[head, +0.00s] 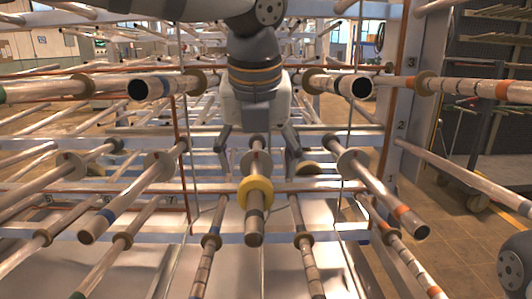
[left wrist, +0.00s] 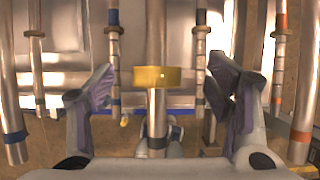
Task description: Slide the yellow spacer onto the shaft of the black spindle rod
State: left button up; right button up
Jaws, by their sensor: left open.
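The yellow spacer (head: 267,191) is a thick ring around the central rod, a little back from its near end. It also shows in the left wrist view (left wrist: 158,78), with rod visible on both sides of it. The rod, taken as the black spindle rod (head: 255,230), has a dark band near its near end; it also shows in the left wrist view (left wrist: 156,112). My left gripper (head: 258,165) is open, one finger on each side of the rod. In the left wrist view the fingers (left wrist: 158,95) stand apart from the spacer. My right gripper is out of view.
Several similar metal rods with collars project on both sides, such as a blue-banded one (head: 107,214) and an orange-banded one (head: 401,212). Two thicker open tubes (head: 150,87) (head: 355,85) flank my left wrist. Rack uprights (head: 398,130) stand behind.

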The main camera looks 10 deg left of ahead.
aim_at(255, 180)
pick_arm(q)
jog(key=shift+s+f, duration=0.7)
jog(key=shift+s, duration=0.25)
jog(key=x, duration=0.4)
jog(key=shift+w+f, duration=0.15)
jog(key=shift+w, duration=0.15)
jog(key=shift+f, duration=0.2)
jog(key=shift+s, duration=0.1)
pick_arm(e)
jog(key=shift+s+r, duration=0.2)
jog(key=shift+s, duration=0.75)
